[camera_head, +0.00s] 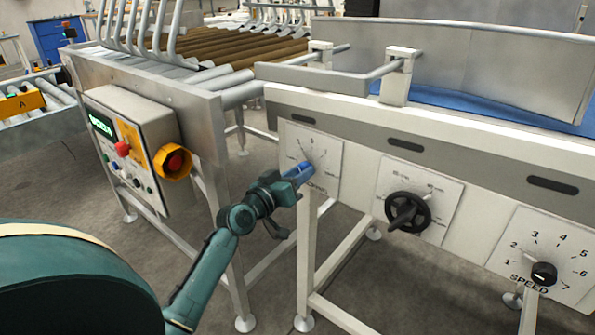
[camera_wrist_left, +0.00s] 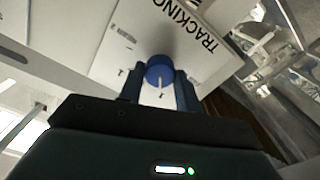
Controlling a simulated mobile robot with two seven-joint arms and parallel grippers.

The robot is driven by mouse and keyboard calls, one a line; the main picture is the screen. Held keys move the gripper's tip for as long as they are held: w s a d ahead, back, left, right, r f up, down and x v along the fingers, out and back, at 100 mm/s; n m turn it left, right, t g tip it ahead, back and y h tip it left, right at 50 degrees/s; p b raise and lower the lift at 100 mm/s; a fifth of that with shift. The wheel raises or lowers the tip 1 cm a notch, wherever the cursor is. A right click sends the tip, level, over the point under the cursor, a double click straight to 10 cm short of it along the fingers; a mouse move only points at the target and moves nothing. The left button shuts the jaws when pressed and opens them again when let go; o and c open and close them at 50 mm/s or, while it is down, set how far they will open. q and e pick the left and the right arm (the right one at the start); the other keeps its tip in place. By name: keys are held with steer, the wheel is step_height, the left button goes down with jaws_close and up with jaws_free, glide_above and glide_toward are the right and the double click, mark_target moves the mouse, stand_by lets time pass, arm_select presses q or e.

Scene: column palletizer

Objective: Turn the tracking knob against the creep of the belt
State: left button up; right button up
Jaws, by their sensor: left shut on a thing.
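The blue tracking knob (camera_head: 302,170) sits on a white dial plate (camera_head: 326,158) on the front of the conveyor frame. My left gripper (camera_head: 291,181) reaches it from the left and is shut on it. In the left wrist view the knob (camera_wrist_left: 159,70) is between the two dark fingers (camera_wrist_left: 159,92), with a light pointer line on its face. The plate there reads TRACKING (camera_wrist_left: 185,25). The blue belt (camera_head: 450,102) shows partly behind the frame's upper edge; its creep cannot be judged. My right gripper is not in view.
A black handwheel (camera_head: 408,212) and a black SPEED knob (camera_head: 543,273) are on plates to the right. A control box (camera_head: 128,143) with a red button in a yellow collar (camera_head: 173,162) is at left. Frame legs (camera_head: 308,245) stand below the tracking plate.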

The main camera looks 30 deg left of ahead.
arm_select(q)
steer(key=shift+n, duration=0.5)
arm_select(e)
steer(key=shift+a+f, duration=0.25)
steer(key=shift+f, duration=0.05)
arm_select(q)
steer(key=o, duration=1)
steer(key=shift+c, duration=0.2)
steer(key=s+a, duration=0.1)
steer(key=s, duration=1.2)
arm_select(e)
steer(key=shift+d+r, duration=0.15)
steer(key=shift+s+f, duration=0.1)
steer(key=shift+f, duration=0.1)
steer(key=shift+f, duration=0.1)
